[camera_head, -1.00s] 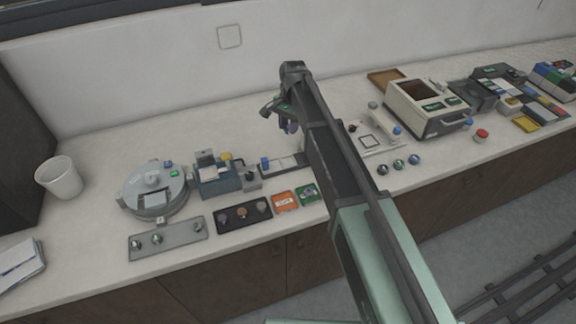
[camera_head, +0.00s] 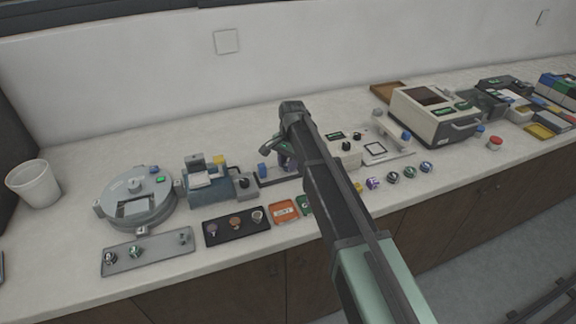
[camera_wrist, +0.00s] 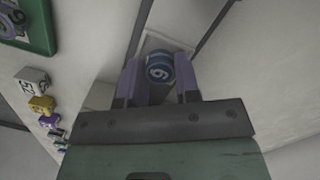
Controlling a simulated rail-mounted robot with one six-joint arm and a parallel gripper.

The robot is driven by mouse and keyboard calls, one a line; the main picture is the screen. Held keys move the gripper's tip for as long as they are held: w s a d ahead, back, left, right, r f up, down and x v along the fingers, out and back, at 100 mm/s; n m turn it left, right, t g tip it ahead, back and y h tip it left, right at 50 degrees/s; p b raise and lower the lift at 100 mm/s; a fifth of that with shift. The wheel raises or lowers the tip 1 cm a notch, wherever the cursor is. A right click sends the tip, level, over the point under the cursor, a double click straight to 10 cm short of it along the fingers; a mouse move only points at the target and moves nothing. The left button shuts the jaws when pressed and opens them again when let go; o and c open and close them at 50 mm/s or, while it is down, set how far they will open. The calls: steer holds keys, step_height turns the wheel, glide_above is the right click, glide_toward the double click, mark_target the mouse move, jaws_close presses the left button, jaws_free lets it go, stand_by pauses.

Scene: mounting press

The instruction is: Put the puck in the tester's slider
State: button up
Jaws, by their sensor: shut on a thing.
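The puck (camera_wrist: 159,68) is a small blue cylinder with a white marking on its pale end face. In the wrist view, my gripper (camera_wrist: 160,78) has its two purple fingers shut on it, one on each side. Directly beyond the puck is a pale square seat (camera_wrist: 152,44) between dark rails; I cannot tell whether they touch. In the head view, my gripper (camera_head: 285,160) is low over a dark slider rail (camera_head: 268,181) with a blue part at its left end. My arm hides the rail's right part and the puck.
A blue-grey machine (camera_head: 206,186) and a round grey machine (camera_head: 137,208) stand left. A black tray (camera_head: 237,239) and an orange tile (camera_head: 285,211) lie in front. Several small pucks (camera_head: 393,177) line the bench at right, before a cream box machine (camera_head: 430,118).

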steer(key=shift+s+d+f+b, duration=0.1)
steer(key=shift+s+f+b, duration=0.3)
steer(key=shift+b, duration=0.25)
steer(key=o, duration=0.8)
steer(key=shift+s, duration=0.2)
steer(key=shift+c, duration=0.2)
steer(key=shift+o, duration=0.7)
step_height(320, 180, up, 13)
steer(key=w+p, duration=0.2)
steer(key=p, duration=1.1)
steer(key=shift+d+p, duration=0.3)
steer(key=shift+p, duration=0.05)
steer(key=shift+w+f, duration=0.1)
steer(key=shift+w, duration=0.05)
steer(key=s+d+n, duration=0.3)
steer(key=s+d, duration=0.7)
steer(key=s, duration=0.3)
steer(key=s+d+n+t, duration=0.1)
steer(key=s+d+n, duration=0.2)
steer(key=s+d, duration=0.7)
steer(key=s, duration=0.4)
steer(key=shift+s+n+h, duration=0.15)
steer(key=shift+n+h, duration=0.15)
steer(key=shift+h, duration=0.1)
